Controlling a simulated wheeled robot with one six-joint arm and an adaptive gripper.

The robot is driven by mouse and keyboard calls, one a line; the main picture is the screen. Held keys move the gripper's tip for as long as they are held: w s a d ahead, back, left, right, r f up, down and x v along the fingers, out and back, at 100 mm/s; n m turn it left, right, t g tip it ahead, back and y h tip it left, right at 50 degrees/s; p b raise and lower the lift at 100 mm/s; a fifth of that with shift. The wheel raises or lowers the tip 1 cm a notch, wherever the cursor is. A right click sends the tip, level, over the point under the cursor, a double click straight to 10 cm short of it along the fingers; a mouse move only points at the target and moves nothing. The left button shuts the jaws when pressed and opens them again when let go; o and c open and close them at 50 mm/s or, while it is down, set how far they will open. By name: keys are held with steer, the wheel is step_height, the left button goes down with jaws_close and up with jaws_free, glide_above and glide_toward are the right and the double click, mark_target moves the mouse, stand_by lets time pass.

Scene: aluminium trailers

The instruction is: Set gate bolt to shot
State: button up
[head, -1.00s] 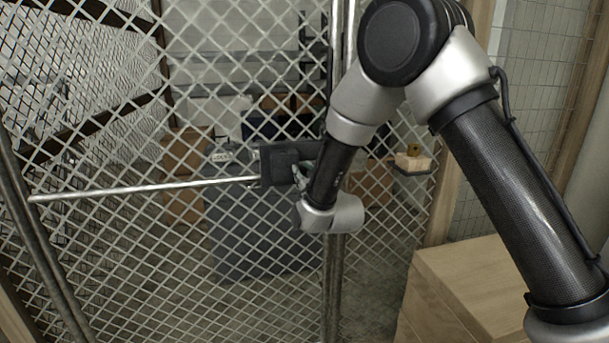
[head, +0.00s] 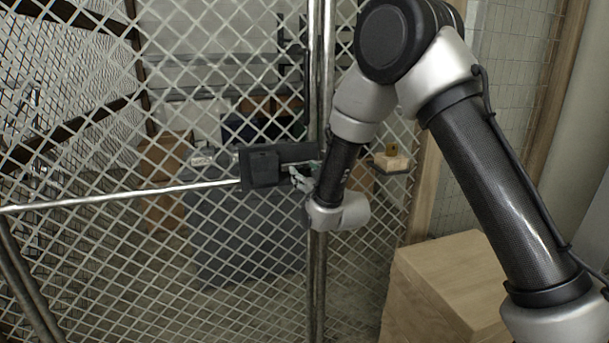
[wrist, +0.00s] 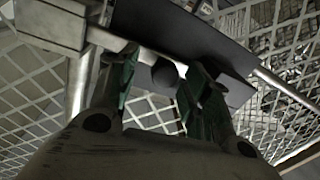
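The gate bolt's dark housing (head: 262,168) is on the mesh gate (head: 110,235) in the head view, beside the upright posts. In the wrist view its dark plate (wrist: 190,32) spans the top, with a metal rod (wrist: 132,46) below it and a round dark knob (wrist: 165,73). The rod reaches a pale block (wrist: 50,22) at left; whether it enters the block I cannot tell. My gripper (wrist: 158,85) is open, its two green-padded fingers either side of the knob. The right finger looks close to it; contact is unclear. It also shows in the head view (head: 298,177), just right of the housing.
A long metal bar (head: 110,197) crosses the gate left of the housing. Metal posts (head: 318,270) stand behind my wrist. A wooden box (head: 450,275) stands at lower right. Cartons (head: 165,165) and a grey bin (head: 240,250) are behind the mesh.

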steer(key=v, duration=1.2)
steer(key=s+d+f+g+h, duration=0.1)
steer(key=s+f+g, duration=0.25)
steer(key=f, duration=0.35)
steer(key=s+f+g+h, duration=0.25)
steer(key=f+g, duration=0.25)
steer(key=f, duration=0.3)
steer(key=s+d+r+m+g+h, duration=0.1)
steer(key=s+d+r+m+g, duration=0.1)
steer(key=s+d+r, duration=1)
steer(key=s+d+r+m+g+h, duration=0.1)
steer(key=s+d+r+m, duration=0.3)
steer(key=s+d+r, duration=0.8)
steer(key=d+h, duration=0.1)
steer(key=d, duration=0.3)
steer(key=shift+s+d+g, duration=0.2)
steer(key=shift+g, duration=0.15)
